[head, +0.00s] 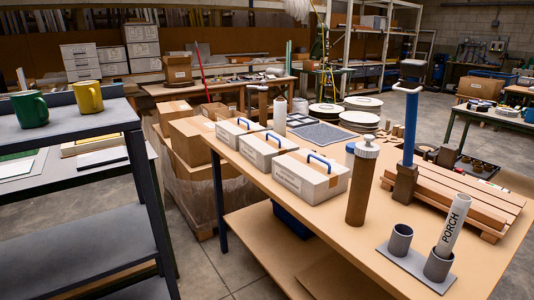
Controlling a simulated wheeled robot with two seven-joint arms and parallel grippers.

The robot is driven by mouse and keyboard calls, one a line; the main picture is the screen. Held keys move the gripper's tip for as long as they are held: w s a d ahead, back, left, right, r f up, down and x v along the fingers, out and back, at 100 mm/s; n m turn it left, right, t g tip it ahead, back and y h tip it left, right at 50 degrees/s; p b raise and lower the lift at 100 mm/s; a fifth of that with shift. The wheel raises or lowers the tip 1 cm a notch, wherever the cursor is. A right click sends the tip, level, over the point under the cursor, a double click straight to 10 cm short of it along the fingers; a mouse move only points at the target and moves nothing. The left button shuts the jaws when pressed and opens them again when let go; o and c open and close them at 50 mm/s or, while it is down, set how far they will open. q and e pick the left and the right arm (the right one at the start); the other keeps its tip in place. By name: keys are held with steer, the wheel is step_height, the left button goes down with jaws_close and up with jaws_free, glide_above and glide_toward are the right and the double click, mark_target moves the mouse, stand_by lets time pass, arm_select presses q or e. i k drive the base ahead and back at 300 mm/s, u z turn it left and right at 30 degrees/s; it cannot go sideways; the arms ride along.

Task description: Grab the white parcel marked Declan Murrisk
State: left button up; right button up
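Three white parcels with blue carry handles stand in a row along the left edge of the wooden workbench (405,235). The nearest parcel (308,178) is the largest in view, the middle parcel (263,151) is behind it, and the far parcel (235,132) is furthest back. Each has a printed label on its front side, but the lettering is too small to read, so I cannot tell which is marked Declan Murrisk. Neither of my grippers shows in the head view.
A brown cylinder (361,190) with a white cap stands right of the nearest parcel. A dark shelf rack (65,125) with two mugs stands left; cardboard boxes (193,140) sit behind.

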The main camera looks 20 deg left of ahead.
mark_target(229, 131)
steer(key=u, duration=2.45)
steer(key=i, duration=1.65)
steer(key=z, duration=2.7)
